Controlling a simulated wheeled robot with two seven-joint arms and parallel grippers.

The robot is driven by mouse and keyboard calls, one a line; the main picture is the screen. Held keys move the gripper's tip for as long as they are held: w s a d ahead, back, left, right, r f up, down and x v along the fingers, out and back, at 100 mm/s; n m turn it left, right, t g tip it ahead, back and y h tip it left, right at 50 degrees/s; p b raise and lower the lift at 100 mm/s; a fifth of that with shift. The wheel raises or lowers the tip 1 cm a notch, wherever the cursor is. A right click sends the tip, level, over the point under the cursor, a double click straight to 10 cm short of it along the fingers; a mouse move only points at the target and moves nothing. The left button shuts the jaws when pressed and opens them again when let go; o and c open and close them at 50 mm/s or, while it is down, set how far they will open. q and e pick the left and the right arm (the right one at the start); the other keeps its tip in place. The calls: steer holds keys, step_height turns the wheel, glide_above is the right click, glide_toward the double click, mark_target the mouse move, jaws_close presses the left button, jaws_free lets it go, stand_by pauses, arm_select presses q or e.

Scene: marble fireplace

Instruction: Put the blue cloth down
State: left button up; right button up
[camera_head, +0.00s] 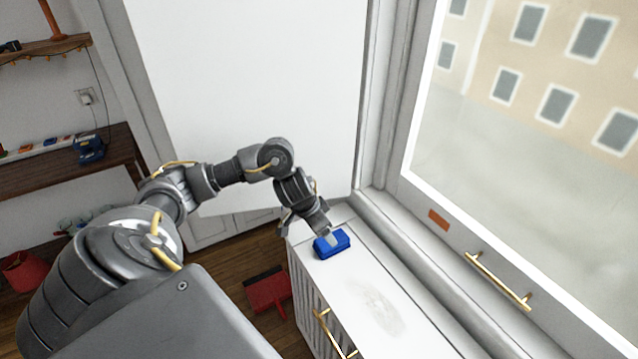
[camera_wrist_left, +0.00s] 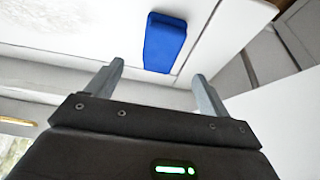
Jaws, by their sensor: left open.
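The blue cloth (camera_head: 332,246) is a small, thick, folded-looking block on the white cabinet top, near its far left corner. It also shows in the left wrist view (camera_wrist_left: 164,42), beyond my fingertips, resting on the white surface. My left gripper (camera_head: 308,229) is open, with its fingers above the cabinet's edge next to the cloth. In the left wrist view my left gripper (camera_wrist_left: 158,70) has its two fingers spread, with nothing between them. In the head view one finger overlaps the cloth, but the wrist view shows it apart. My right gripper is not in view.
The white cabinet top (camera_head: 345,280) has a grey smudge (camera_head: 380,305) and free room toward the front. A window with a brass handle (camera_head: 498,280) stands along its right. A red dustpan-like object (camera_head: 268,290) lies on the wooden floor. Wooden shelves (camera_head: 70,165) stand at the left.

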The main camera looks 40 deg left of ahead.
arm_select(q)
steer(key=shift+v, duration=1.1)
steer(key=shift+d, duration=0.1)
